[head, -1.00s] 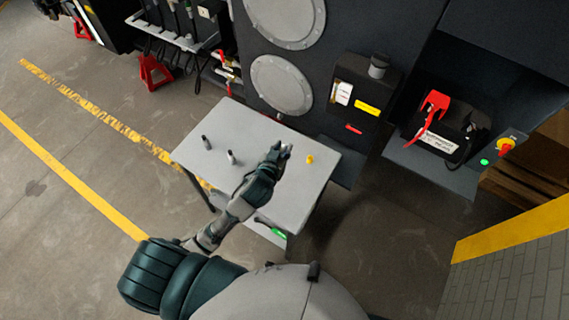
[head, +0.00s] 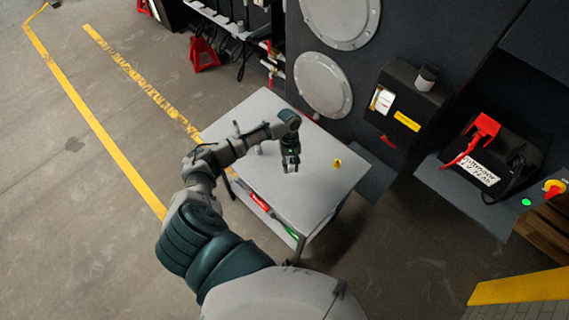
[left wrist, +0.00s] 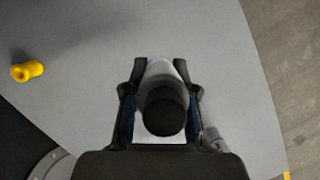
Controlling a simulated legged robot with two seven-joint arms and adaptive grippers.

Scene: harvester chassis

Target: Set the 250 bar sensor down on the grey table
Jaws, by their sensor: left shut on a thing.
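My left gripper (head: 291,166) points down at the grey table (head: 313,193), over the middle of its top. In the left wrist view it is shut on a silver sensor with a round black end (left wrist: 164,110), one finger on each side. No label is readable there, and I cannot tell whether the sensor touches the tabletop. In the head view the fingers hide most of it. The table also fills most of the left wrist view (left wrist: 85,95). My right gripper is not in view.
A small yellow part (head: 337,163) stands right of the gripper; it also shows in the left wrist view (left wrist: 27,71). A small light part (head: 258,150) stands left of it. A dark machine wall (head: 410,55) rises behind. The table's front right top is bare.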

